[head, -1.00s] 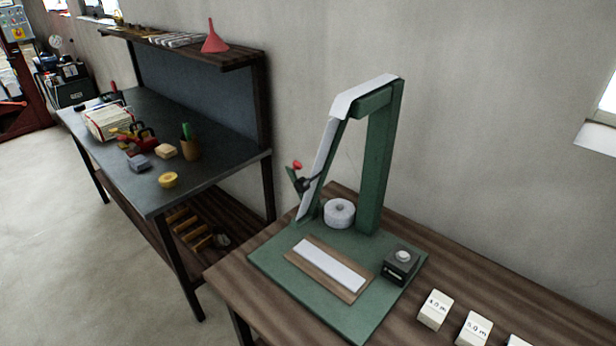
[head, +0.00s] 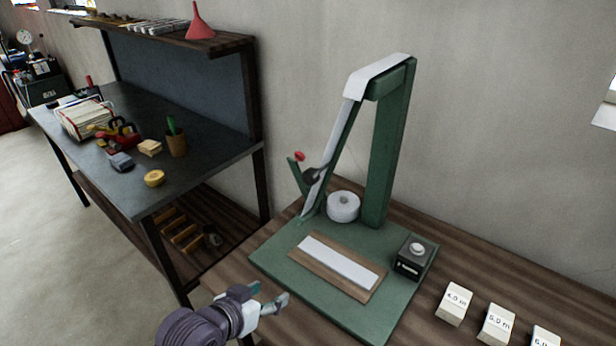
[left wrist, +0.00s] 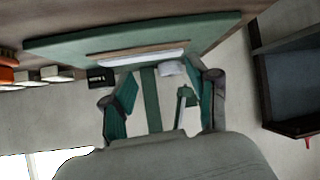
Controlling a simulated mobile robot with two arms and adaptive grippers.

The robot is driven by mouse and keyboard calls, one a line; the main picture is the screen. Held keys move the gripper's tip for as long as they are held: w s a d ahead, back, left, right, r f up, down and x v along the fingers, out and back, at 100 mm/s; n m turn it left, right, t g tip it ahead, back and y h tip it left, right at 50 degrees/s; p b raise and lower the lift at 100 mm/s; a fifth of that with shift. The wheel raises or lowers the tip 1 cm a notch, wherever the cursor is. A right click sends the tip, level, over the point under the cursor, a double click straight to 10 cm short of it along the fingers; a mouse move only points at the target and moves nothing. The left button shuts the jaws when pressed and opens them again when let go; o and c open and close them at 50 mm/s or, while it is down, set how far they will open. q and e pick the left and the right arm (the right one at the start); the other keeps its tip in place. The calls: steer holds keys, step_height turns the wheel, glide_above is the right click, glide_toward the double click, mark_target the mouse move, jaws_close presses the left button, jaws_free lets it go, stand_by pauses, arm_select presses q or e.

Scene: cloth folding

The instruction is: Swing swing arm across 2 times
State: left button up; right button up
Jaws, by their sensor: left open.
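A green stand (head: 383,150) rises from a green base plate (head: 375,318) on the wooden bench. A slanted arm with a white strip (head: 333,155) hangs from its top towards the lower left. A dark clamp-like part with a red knob (head: 300,156) sits on that arm's lower half; I cannot tell which of these parts is the swing arm. My left gripper (head: 270,295) is open and empty, left of the base plate's front. The left wrist view shows its two fingers (left wrist: 165,105) apart, with the stand beyond them. My right gripper is not in view.
A white roll (head: 343,206) stands beside the post. A wooden strip with a white inlay (head: 340,263) and a black box with a white button (head: 411,258) are on the plate. Labelled white blocks (head: 455,303) stand at right. A cluttered dark workbench (head: 205,150) is at left.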

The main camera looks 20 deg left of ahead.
arm_select(q)
steer(key=w+r+t+h, duration=0.2)
steer(key=w+r+t, duration=0.2)
steer(key=r, duration=0.8)
steer(key=t+h, duration=0.1)
steer(key=t, duration=0.1)
glide_toward(307, 179)
steer(key=p+x, duration=0.2)
steer(key=x, duration=0.8)
steer(key=shift+w+d+p, duration=0.1)
steer(key=shift+w+p, duration=0.1)
steer(key=shift+p, duration=0.15)
steer(key=shift+w+d+f, duration=0.15)
steer(key=shift+w, duration=0.3)
steer(key=shift+c, duration=1.2)
jaws_close()
